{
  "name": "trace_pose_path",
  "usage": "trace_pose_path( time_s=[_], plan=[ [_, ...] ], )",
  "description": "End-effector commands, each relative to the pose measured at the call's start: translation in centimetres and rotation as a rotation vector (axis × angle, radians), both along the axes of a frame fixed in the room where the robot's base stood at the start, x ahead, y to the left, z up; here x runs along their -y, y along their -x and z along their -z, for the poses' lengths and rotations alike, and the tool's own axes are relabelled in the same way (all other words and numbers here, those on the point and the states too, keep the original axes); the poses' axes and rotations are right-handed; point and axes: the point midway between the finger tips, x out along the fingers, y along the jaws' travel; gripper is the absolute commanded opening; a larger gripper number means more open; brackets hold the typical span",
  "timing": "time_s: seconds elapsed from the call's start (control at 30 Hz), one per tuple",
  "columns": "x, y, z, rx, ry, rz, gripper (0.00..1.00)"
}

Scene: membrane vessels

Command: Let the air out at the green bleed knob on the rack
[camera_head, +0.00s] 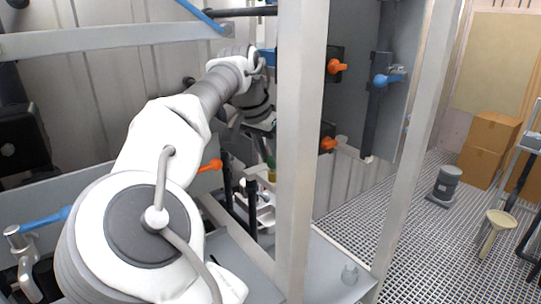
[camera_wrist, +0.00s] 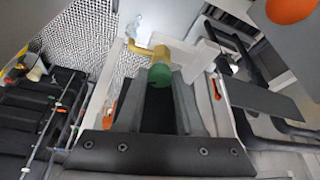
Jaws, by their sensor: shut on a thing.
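The green bleed knob (camera_wrist: 159,75) is in the middle of the wrist view, on the end of a yellow fitting (camera_wrist: 143,50). My gripper (camera_wrist: 160,84) has its two dark fingers on either side of the knob and is shut on it. In the head view my gripper (camera_head: 266,143) reaches down behind a pale rack post, at the end of my arm. A small bit of green, the knob (camera_head: 271,162), shows just below it there. The fingers and most of the fitting are partly hidden in the head view.
A pale upright rack post (camera_head: 301,150) stands close to the right of my gripper. Orange handles (camera_head: 336,66) and a blue handle (camera_head: 388,79) stick out nearby. Cardboard boxes (camera_head: 490,133), a grey canister (camera_head: 445,184) and open grated floor (camera_head: 415,240) lie to the right.

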Motion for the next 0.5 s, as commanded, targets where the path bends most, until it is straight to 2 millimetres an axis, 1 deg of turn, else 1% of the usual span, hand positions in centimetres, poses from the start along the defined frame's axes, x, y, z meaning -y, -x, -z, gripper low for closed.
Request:
trace_pose_path(
  time_s=[0.13,0.23,0.5],
  plan=[
    [-0.02,-0.02,-0.04,0.0,0.0,0.013,0.0],
    [-0.05,-0.13,-0.03,0.001,0.002,0.064,0.0],
    [-0.18,-0.4,-0.05,0.002,0.002,0.328,0.0]
  ],
)
